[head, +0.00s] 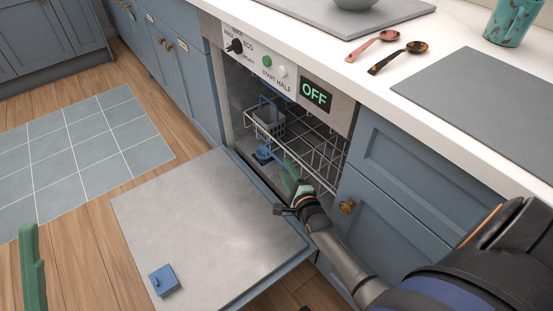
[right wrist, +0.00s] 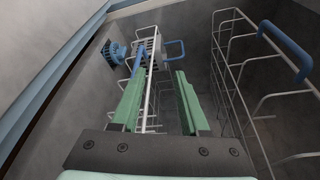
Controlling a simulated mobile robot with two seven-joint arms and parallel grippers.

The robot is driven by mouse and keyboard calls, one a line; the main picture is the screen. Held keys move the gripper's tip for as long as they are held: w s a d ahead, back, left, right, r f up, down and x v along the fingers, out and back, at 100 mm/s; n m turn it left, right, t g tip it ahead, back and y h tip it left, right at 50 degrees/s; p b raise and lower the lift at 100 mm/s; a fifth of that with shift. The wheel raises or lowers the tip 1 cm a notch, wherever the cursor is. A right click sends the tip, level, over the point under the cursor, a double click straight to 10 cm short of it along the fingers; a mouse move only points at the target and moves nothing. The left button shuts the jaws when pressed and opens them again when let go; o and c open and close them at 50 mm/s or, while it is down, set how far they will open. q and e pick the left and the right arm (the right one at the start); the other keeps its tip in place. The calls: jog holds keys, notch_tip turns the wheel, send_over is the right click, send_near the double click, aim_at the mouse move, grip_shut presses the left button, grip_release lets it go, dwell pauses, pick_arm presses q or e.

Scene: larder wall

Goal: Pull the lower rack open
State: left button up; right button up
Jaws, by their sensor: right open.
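The dishwasher (head: 285,77) stands open. A white wire rack (head: 325,157) is inside it; the rack's wires also show in the right wrist view (right wrist: 228,75). A grey cutlery basket (head: 268,123) with a blue handle sits at its left. My right gripper (head: 291,178) is at the front of the opening, close to the rack's front wires. In the right wrist view its green fingers (right wrist: 160,82) are apart, with a white wire showing between them. I cannot tell whether they surround it. A green finger of my left gripper (head: 32,270) shows at the left edge; its opening is hidden.
The dishwasher door (head: 205,225) lies folded down in front, with a blue lidded piece (head: 164,280) on it. A blue round part (head: 263,154) sits low inside. A blue drawer front with a brass knob (head: 347,207) is close right of my gripper. The counter (head: 440,110) overhangs above.

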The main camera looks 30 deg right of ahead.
aim_at(277, 157)
jog(key=w+d+f+m+b, duration=0.1)
jog(key=w+f+b, duration=0.1)
jog(key=w, duration=0.1)
jog(key=w+d+f+m+b, duration=0.1)
jog(key=w+f+b, duration=0.1)
jog(key=w, duration=0.1)
jog(key=w+d+f+m+g+b, duration=0.1)
jog(key=w+f+b, duration=0.1)
jog(key=w+b, duration=0.1)
jog(key=shift+w+d+f+h, duration=0.3)
jog(key=shift+w+f, duration=0.1)
jog(key=shift+b+x, duration=0.4)
jog(key=shift+x, duration=0.35)
jog(key=shift+r, duration=0.2)
grip_shut()
dwell(0.4)
